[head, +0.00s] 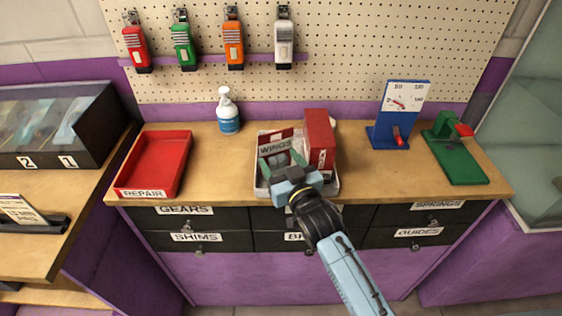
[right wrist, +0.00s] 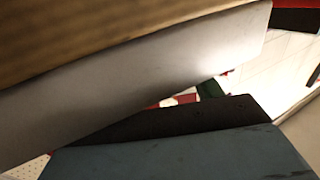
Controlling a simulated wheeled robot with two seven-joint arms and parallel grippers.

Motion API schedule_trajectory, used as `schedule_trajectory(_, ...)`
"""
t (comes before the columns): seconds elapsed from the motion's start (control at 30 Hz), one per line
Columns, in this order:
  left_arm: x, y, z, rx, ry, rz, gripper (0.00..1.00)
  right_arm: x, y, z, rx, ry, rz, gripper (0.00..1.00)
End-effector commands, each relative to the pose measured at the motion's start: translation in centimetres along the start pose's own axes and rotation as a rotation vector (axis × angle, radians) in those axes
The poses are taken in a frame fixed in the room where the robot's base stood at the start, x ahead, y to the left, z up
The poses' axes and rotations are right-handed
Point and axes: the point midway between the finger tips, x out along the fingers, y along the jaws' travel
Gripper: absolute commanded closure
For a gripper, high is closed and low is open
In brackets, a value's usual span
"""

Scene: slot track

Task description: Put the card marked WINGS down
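The card marked WINGS (head: 275,148) stands in the back left of a white tray (head: 262,190) on the wooden bench. It is red with a pale label band, and its lower part is hidden. My right gripper (head: 284,166) reaches into the front of the tray, in front of the card. Its fingertips are hard to make out, and I cannot tell whether they touch the card. The right wrist view shows a blue finger with a dark pad (right wrist: 190,125) close to a pale surface, with bits of red, white and green beyond. My left gripper is not in view.
A red box (head: 319,140) stands in the tray's right side. A red REPAIR tray (head: 181,165) and a white bottle (head: 228,112) are to the left. A blue stand (head: 390,135) and a green device (head: 458,160) are to the right. Bench between REPAIR and white trays is clear.

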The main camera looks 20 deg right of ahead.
Motion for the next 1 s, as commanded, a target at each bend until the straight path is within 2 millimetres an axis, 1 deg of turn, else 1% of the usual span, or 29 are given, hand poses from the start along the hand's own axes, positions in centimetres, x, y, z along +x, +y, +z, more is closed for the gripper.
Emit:
schedule_trajectory(0.17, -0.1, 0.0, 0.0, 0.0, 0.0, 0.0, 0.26, 0.0, 0.0, -0.3, 0.0, 0.0, 0.0, 0.35)
schedule_trajectory(0.27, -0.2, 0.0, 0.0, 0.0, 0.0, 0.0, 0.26, -0.8, 0.0, -0.3, 0.0, -0.002, 0.0, 0.35)
schedule_trajectory(0.37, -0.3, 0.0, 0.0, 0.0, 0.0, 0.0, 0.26, -2.3, 0.0, -0.2, 0.0, -0.003, 0.0, 0.35)
schedule_trajectory(0.6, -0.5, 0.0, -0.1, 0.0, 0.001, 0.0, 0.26, -7.3, 0.0, -0.2, 0.0, -0.003, 0.0, 0.35)
schedule_trajectory(0.7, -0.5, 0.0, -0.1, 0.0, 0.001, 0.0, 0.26, -9.1, 0.0, -0.2, 0.0, -0.003, 0.0, 0.35)
schedule_trajectory(0.83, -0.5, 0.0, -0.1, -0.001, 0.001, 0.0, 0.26, -10.8, 0.0, -0.2, 0.0, -0.002, 0.0, 0.35)
schedule_trajectory(1.0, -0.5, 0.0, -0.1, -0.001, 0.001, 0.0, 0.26, -11.9, 0.0, -0.3, 0.0, -0.001, 0.0, 0.35)
